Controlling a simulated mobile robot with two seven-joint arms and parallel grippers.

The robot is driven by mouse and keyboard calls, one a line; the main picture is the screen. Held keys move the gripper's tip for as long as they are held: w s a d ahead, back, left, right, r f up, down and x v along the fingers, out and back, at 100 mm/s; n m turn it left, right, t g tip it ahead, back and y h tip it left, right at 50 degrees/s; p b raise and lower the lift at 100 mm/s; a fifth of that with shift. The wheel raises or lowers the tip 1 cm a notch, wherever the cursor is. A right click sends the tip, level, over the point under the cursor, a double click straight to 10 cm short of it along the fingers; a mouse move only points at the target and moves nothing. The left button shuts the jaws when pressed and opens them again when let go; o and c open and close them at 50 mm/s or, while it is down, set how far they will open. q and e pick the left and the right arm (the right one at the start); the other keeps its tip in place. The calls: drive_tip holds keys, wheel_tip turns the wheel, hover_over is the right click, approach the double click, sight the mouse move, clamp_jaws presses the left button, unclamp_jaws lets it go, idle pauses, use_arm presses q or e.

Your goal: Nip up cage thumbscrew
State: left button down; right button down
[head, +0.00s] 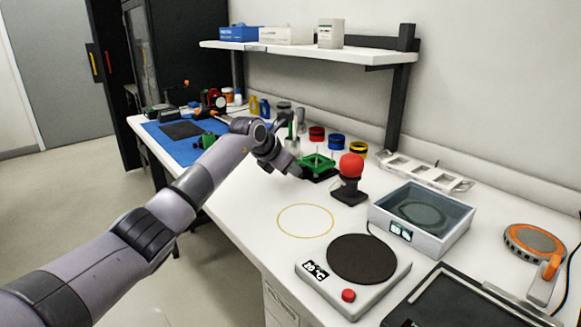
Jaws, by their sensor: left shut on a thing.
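A green frame on a dark base (318,164), which looks like the cage, stands on the white bench near the middle of the head view. My left gripper (297,170) is at its left side, with the hand angled down to the right. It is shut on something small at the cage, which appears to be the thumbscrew. The fingertips and the thumbscrew are too small and too hidden by the hand to make out clearly. My right gripper is not in view.
A red-topped black device (351,170) stands close right of the cage. Red, blue and yellow ringed parts (336,142) stand behind. A hotplate (361,258), a glass-topped bath (446,240) and a shelf (310,50) are around. The bench inside the yellow circle (305,221) is clear.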

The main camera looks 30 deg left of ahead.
use_arm(q)
drive_tip(key=shift+s+d+f+m+y, duration=0.15)
drive_tip(key=shift+m+y, duration=0.25)
drive_tip(key=shift+y, duration=0.2)
drive_tip(key=shift+d+f+m+t+y+b, duration=0.1)
drive_tip(key=shift+f+m+t+y+b, duration=0.1)
drive_tip(key=shift+t+y+b, duration=0.3)
drive_tip(key=shift+d+f+m+t+y+b, duration=0.1)
drive_tip(key=shift+m+y+b, duration=0.1)
drive_tip(key=shift+b, duration=0.45)
drive_tip(key=m+y+b, duration=0.1)
drive_tip(key=b, duration=0.2)
drive_tip(key=shift+d+t+y, duration=0.15)
drive_tip(key=shift+t+y, duration=0.15)
drive_tip(key=shift+t, duration=0.1)
drive_tip(key=shift+y+b, duration=0.3)
drive_tip(key=shift+b, duration=0.2)
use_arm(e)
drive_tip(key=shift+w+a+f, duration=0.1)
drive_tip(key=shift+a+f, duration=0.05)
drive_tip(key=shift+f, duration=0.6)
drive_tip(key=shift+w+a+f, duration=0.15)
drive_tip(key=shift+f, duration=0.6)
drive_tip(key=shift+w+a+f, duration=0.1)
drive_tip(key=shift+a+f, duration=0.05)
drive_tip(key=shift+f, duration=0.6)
use_arm(q)
drive_tip(key=shift+r, duration=0.1)
drive_tip(key=c, duration=1.1)
unclamp_jaws()
